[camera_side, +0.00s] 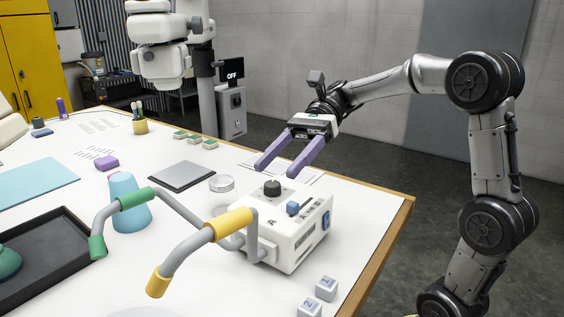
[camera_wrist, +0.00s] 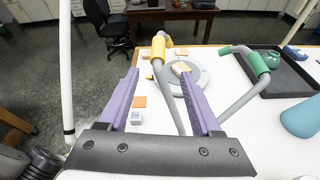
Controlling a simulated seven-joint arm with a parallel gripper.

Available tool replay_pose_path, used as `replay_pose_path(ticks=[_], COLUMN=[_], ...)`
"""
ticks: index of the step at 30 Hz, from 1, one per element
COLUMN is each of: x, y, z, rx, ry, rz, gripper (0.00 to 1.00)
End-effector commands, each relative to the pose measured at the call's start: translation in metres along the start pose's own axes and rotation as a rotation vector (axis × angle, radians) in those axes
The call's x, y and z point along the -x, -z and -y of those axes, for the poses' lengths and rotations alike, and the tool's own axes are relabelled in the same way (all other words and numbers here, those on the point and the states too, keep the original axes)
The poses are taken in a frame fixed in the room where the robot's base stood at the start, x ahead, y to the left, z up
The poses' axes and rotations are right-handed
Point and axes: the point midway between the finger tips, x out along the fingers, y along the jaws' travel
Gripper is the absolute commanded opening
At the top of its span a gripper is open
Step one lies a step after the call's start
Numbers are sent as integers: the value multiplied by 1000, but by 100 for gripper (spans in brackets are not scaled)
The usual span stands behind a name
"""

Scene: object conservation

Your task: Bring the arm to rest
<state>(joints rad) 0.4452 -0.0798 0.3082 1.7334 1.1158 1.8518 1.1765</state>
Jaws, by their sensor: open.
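My gripper (camera_side: 275,172) has two purple fingers spread apart with nothing between them. It hangs above and behind the white control box (camera_side: 290,250), apart from it. In the wrist view my gripper (camera_wrist: 160,74) shows both fingers reaching forward over the table. The box carries a black knob, a blue slider and a blue side button. A bent grey rod with yellow grips (camera_side: 228,224) extends from the box's left side and also shows in the wrist view (camera_wrist: 158,48).
A blue cone (camera_side: 130,207) stands behind the green-gripped rod. A black tray (camera_side: 45,262) is at left. A grey pad (camera_side: 182,176) and clear dish (camera_side: 222,183) lie behind the box. Light cubes (camera_side: 326,288) sit near the right table edge. Air around my gripper looks clear.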

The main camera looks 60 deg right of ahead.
Motion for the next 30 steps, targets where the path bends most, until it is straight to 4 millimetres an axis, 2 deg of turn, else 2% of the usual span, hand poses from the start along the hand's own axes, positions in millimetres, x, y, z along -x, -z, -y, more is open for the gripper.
replay_pose_path(ticks=[5, 7, 10, 12, 14, 16, 18, 20, 21, 24, 27, 30], x=[-2, -9, -27, -45, -59, -68, -67, -59, -51, -25, 0, 17], y=[0, -7, -24, -21, -7, 20, 53, 82, 101, 139, 162, 172], z=[0, -7, -35, -66, -92, -119, -138, -148, -152, -151, -140, -128], rx=[2, 26, 97, 149, 237, 386, 573, 751, 874, 1182, 1424, 1576], ry=[-5, -21, -59, -90, -99, -106, -120, -143, -165, -255, -379, -502], rz=[-1, -11, -53, -139, -252, -407, -577, -726, -826, -1067, -1261, -1374], gripper=[66, 66, 66, 66, 66, 66, 66, 66, 66, 66, 66, 66])
